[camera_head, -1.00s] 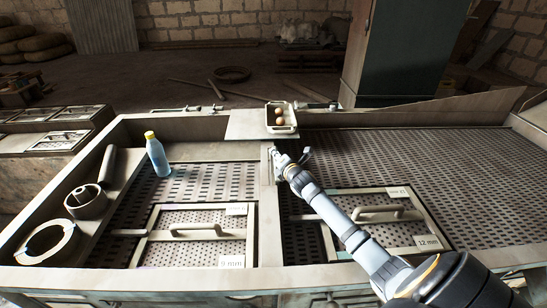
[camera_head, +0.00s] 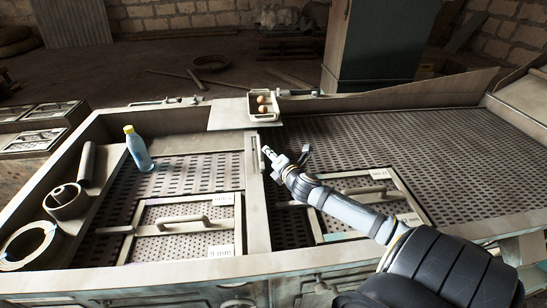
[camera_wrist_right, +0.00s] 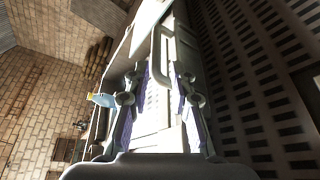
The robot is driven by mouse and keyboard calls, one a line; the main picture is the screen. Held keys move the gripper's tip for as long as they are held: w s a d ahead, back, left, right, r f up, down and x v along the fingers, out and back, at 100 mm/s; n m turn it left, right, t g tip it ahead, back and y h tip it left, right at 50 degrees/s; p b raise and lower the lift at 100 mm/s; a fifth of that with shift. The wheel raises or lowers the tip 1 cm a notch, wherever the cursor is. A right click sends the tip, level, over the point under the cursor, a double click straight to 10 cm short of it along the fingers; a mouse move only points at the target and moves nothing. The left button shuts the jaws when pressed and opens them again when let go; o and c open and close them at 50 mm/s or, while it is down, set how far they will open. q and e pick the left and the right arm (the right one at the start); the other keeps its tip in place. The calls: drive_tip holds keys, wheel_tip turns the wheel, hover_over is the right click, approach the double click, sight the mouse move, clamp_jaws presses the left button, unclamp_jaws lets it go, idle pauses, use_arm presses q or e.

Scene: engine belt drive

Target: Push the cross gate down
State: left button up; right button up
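A pale narrow plate (camera_head: 251,158) stands at the far part of the divider between the two perforated beds; it appears to be the cross gate, though I cannot be sure. My right gripper (camera_head: 286,154) is just right of this divider in the head view, with its fingers spread and nothing between them. In the right wrist view the fingers of the gripper (camera_wrist_right: 158,93) are also apart, with pale metal parts of the bench beyond them. I cannot tell whether a finger touches the plate. My left gripper is not in view.
A blue bottle with a yellow cap (camera_head: 138,150) stands on the left bed. A tray (camera_head: 263,116) with two round brown things sits behind the divider. Handled panels lie in the left bed (camera_head: 185,225) and right bed (camera_head: 371,190). The right bed's far part is clear.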

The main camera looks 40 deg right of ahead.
drive_tip(key=shift+v, duration=1.3)
